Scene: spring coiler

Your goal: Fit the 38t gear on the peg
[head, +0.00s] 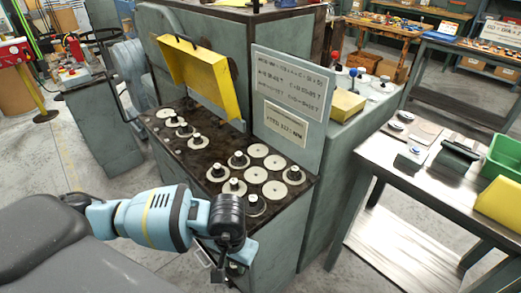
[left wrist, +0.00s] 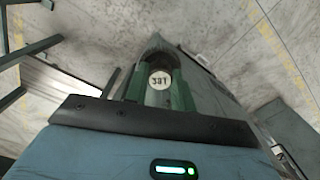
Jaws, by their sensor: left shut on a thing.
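My left gripper (left wrist: 157,68) is shut on a part with a round white label (left wrist: 160,80), which appears to read 38T, the 38t gear. The label sits between the two green fingers; the gear's teeth cannot be made out. In the head view my left gripper (head: 234,262) is at the front edge of the dark machine top (head: 208,160), largely hidden by my wrist, and the held gear cannot be seen there. Pale discs, several with dark-and-silver knobs (head: 238,160), sit on that top. Which peg is the task's peg, I cannot tell. My right gripper is not in view.
A raised yellow cover (head: 205,75) stands behind the machine top, with an upright sign panel (head: 290,85) to its right. A steel table (head: 440,190) with a green bin (head: 505,155) stands at the right. Open floor lies between them.

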